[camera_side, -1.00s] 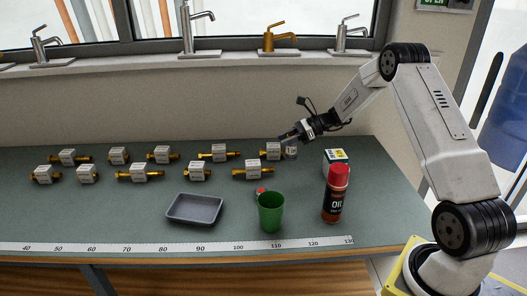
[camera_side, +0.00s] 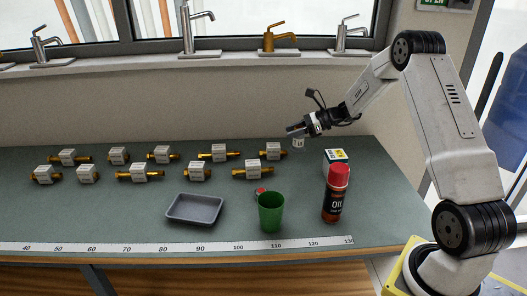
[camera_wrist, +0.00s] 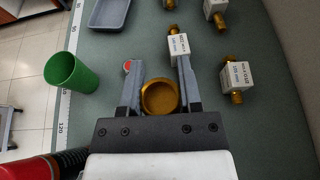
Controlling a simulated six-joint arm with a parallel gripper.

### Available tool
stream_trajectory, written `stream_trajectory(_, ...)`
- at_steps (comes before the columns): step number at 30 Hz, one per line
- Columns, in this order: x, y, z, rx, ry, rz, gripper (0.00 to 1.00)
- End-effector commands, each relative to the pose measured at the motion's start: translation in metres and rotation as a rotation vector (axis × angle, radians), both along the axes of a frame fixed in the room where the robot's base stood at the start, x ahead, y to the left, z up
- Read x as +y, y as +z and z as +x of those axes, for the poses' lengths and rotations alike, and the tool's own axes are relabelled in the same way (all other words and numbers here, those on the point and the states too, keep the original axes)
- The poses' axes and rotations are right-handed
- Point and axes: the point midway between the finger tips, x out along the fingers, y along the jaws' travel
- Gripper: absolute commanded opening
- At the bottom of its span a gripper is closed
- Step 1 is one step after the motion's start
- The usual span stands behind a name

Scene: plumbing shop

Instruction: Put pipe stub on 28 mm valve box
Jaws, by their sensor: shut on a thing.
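My gripper (camera_side: 294,131) is shut on the pipe stub, above the right end of the back row of valves. In the wrist view a round brass end of the pipe stub (camera_wrist: 160,98) shows between the fingers; in the side view a small pale, marked piece of the stub (camera_side: 298,143) hangs below them. Several white labelled valve boxes with brass ends stand in two rows. The nearest are one in the back row (camera_side: 273,150) and one in the front row (camera_side: 252,169).
A green cup (camera_side: 271,211) stands at the front, with a small red thing (camera_side: 262,191) behind it. A grey tray (camera_side: 194,208) lies to its left. A red-capped oil can (camera_side: 336,192) and a small box (camera_side: 335,158) stand to the right. A ruler strip runs along the front edge.

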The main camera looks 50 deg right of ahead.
Motion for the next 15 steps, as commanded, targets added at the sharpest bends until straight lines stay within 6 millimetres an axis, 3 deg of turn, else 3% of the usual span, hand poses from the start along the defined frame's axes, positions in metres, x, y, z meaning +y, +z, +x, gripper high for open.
stream_trajectory(15,-0.038,0.063,-0.059,-0.028,-0.358,-0.008,0.0)
